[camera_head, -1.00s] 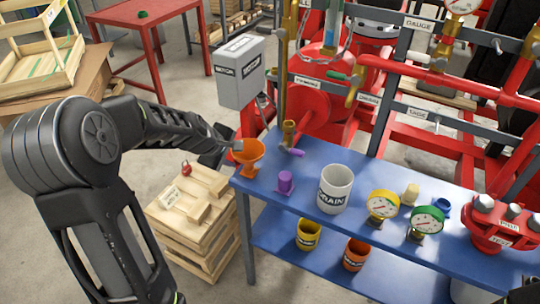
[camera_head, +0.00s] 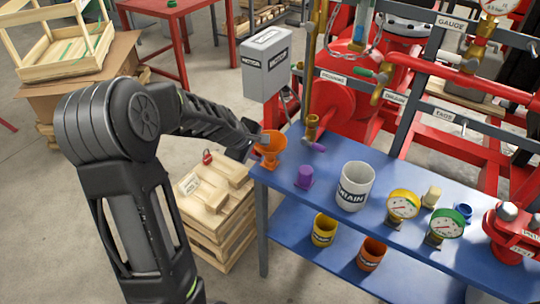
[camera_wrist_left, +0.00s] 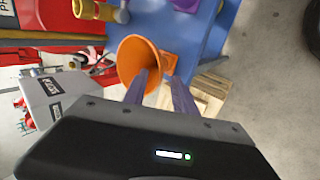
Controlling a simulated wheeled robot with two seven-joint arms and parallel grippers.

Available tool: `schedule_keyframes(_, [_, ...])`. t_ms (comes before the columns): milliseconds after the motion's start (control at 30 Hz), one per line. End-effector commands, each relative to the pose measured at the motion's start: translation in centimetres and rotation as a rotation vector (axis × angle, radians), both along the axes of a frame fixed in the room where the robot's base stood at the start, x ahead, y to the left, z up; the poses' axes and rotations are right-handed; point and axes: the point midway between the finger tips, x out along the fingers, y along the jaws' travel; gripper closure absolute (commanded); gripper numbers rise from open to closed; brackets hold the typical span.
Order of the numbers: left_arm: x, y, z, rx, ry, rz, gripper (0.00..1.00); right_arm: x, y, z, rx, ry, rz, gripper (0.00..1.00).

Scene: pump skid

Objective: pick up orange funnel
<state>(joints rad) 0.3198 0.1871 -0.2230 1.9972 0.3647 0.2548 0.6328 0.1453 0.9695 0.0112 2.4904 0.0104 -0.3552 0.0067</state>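The orange funnel (camera_head: 271,147) stands at the left end of the blue table's top, wide mouth up. My left gripper (camera_head: 262,141) is at the funnel's rim, coming in from the left. In the left wrist view, the funnel (camera_wrist_left: 128,58) shows its open mouth, and the two fingers of my left gripper (camera_wrist_left: 155,82) are spread apart, one over the mouth and one beyond its rim. I cannot tell whether either finger touches the funnel. My right gripper is not in view.
The blue table (camera_head: 325,205) also holds a purple part (camera_head: 304,177), a white drain cup (camera_head: 355,187) and two gauges. A brass valve (camera_head: 312,128) stands close behind the funnel. Wooden crates (camera_head: 215,225) stand left of the table. A grey motor box (camera_head: 266,66) is behind.

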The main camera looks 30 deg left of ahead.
Motion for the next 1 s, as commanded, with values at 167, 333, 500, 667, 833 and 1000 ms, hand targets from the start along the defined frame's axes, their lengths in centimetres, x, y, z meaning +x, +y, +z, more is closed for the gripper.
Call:
schedule_keyframes(167, [0.8,0.2,-1.3,-0.001,0.003,0.0,0.67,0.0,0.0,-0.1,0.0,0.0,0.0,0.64])
schedule_keyframes(333, [2.3,0.4,-3.2,0.0,0.003,0.0,0.67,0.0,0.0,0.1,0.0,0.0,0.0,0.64])
schedule_keyframes(500, [3.1,0.4,-4.2,0.0,0.001,0.0,0.67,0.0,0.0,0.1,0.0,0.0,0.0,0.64])
schedule_keyframes(667, [3.1,0.4,-4.1,0.0,0.0,0.0,0.67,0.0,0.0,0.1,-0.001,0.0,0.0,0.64])
schedule_keyframes(833, [3.1,0.4,-4.1,0.0,0.0,0.0,0.67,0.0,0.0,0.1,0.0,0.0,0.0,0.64])
schedule_keyframes(1000, [3.1,0.4,-4.1,0.0,0.0,0.0,0.67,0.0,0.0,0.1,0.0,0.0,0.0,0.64])
